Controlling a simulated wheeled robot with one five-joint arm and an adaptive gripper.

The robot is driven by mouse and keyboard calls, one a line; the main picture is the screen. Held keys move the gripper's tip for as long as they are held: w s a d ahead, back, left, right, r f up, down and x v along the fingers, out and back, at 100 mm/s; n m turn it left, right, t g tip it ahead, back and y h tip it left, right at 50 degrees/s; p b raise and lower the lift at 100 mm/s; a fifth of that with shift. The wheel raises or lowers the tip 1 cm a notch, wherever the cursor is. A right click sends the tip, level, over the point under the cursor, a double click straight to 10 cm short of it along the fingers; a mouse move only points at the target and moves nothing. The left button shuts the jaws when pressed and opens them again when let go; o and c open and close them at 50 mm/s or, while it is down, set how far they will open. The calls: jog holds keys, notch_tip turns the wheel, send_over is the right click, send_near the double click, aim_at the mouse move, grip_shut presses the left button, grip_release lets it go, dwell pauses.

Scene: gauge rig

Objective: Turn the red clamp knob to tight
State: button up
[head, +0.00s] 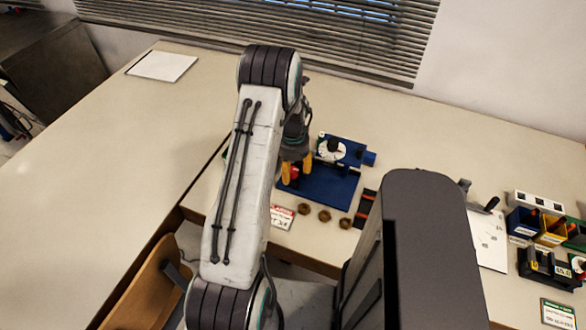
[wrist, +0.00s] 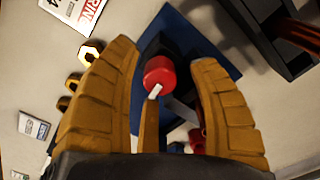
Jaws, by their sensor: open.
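The red clamp knob (wrist: 159,72) has a white mark on its near side and sits on a dark block over the blue base plate (wrist: 213,52). In the head view the knob (head: 295,172) is mostly hidden behind my gripper (head: 296,168). In the wrist view my gripper (wrist: 165,62) is open, with one yellow finger on each side of the knob and visible gaps to both. The blue base (head: 330,188) carries a round white dial gauge (head: 330,149) with a blue cylinder at its right. I cannot tell the knob's set position.
Several brass nuts (head: 324,215) and a red-and-white card (head: 281,217) lie in front of the base. A black-and-orange strip (head: 365,207) is to its right. Small bins (head: 550,230) stand at the far right. The left table is largely clear, with a white sheet (head: 162,66) at the back.

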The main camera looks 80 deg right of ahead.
dwell(0.3)
grip_shut()
jog(key=shift+f+m+b, duration=0.25)
jog(key=shift+m+b, duration=0.35)
jog(key=shift+b, duration=0.45)
jog(key=shift+r+m, duration=0.15)
jog(key=shift+m, duration=0.25)
grip_release()
jog(key=shift+r, duration=0.15)
